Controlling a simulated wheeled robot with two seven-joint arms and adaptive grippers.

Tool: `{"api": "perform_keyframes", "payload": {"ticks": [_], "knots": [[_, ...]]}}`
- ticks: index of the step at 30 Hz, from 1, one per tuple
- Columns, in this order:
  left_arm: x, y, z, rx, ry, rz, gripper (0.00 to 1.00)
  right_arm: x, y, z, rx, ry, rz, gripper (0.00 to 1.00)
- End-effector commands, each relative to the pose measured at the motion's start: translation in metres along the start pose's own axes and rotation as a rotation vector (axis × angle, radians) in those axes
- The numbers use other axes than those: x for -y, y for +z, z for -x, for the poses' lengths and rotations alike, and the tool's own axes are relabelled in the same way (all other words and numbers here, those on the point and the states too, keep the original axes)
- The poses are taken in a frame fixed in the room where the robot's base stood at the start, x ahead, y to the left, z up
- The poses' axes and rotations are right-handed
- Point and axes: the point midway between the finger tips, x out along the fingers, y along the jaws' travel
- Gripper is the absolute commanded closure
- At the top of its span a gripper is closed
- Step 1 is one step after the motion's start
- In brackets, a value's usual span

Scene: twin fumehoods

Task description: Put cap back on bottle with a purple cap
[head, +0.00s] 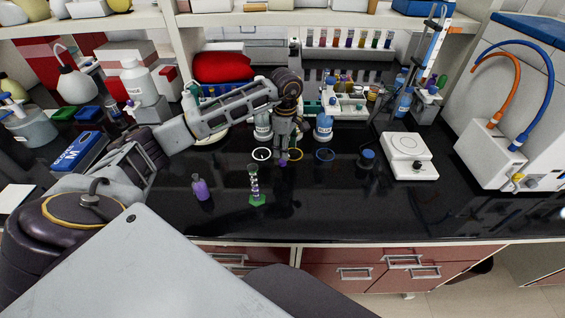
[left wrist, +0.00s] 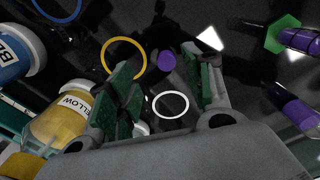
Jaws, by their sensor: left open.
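A small round purple cap (head: 283,162) lies on the black bench, between the white and yellow rings. In the left wrist view the purple cap (left wrist: 166,61) shows in the gap between the finger pads. My left gripper (head: 283,147) points down above it and is open, with its green-padded fingers (left wrist: 165,82) apart and nothing gripped. A small bottle of purple liquid (head: 201,189) stands upright on the bench to the left; it shows partly at the right edge of the left wrist view (left wrist: 299,113). Its mouth is too small to make out. My right gripper is not in view.
A green-footed cylinder (head: 256,186) stands beside the purple bottle. White (head: 262,154), yellow (left wrist: 124,56) and blue (head: 325,155) rings lie on the bench. Yellow (left wrist: 62,115) and blue (head: 323,128) bottles stand behind.

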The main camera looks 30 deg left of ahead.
Motion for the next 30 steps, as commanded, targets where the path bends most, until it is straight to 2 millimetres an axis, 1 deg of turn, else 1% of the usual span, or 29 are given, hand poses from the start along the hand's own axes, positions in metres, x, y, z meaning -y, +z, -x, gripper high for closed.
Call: {"api": "perform_keyframes", "payload": {"ticks": [5,8,18,21,24,30], "knots": [[0.001,0.000,-0.002,0.000,-0.001,0.000,0.49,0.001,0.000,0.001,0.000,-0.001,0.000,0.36],[0.002,-0.001,-0.006,0.000,-0.003,0.000,0.49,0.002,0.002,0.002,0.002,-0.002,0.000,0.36],[0.009,-0.002,-0.033,0.001,-0.003,0.000,0.49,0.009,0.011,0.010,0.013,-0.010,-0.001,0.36],[0.008,-0.002,-0.043,0.000,-0.002,0.001,0.49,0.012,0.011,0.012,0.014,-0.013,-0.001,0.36],[0.008,-0.002,-0.050,0.001,-0.001,0.000,0.49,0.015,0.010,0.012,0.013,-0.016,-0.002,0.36],[0.008,-0.002,-0.052,0.000,0.000,0.000,0.49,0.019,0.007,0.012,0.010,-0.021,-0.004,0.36]]}}
